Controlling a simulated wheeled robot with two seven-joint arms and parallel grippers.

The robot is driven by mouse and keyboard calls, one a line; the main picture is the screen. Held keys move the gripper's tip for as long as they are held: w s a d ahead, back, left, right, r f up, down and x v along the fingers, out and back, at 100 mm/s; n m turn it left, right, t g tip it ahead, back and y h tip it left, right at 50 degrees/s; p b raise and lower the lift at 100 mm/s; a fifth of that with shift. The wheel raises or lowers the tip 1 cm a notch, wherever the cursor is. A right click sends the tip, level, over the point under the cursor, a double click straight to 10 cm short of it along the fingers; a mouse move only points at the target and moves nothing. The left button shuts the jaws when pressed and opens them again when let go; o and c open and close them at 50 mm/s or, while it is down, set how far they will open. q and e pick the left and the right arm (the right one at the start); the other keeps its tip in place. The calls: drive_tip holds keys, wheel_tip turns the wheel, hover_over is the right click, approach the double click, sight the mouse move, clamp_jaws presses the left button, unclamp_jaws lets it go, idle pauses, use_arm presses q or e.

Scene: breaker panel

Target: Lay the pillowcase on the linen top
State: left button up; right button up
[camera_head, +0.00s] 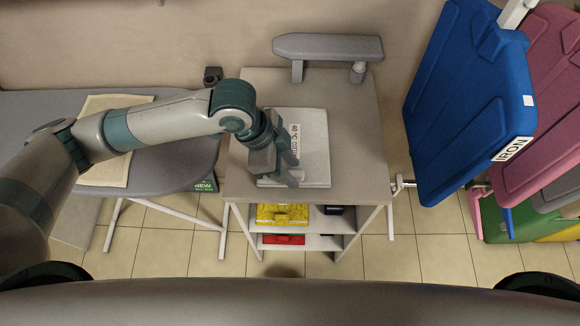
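A white folded cloth (314,165) with a printed care label (295,140) lies flat on the top of the grey-brown stand (356,135); it looks like the pillowcase, and the stand top looks like the linen top. My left gripper (280,177) is over the left part of the white cloth and hides some of it. I cannot tell whether its fingers are apart or touch the cloth. A cream cloth (105,172) lies on the ironing board (180,165) at the left, partly behind my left arm. My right gripper is out of view.
A grey sleeve board (328,46) stands at the stand's back edge. Yellow (282,214) and red (284,239) items sit on the shelves below. A blue board labelled IRON (470,110) and a pink board (550,110) hang at the right. The stand top's right side is bare.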

use_arm(q)
drive_tip(key=b+v, duration=0.2)
drive_tip(key=v, duration=1)
drive_tip(key=shift+s+f, duration=0.1)
idle(0.5)
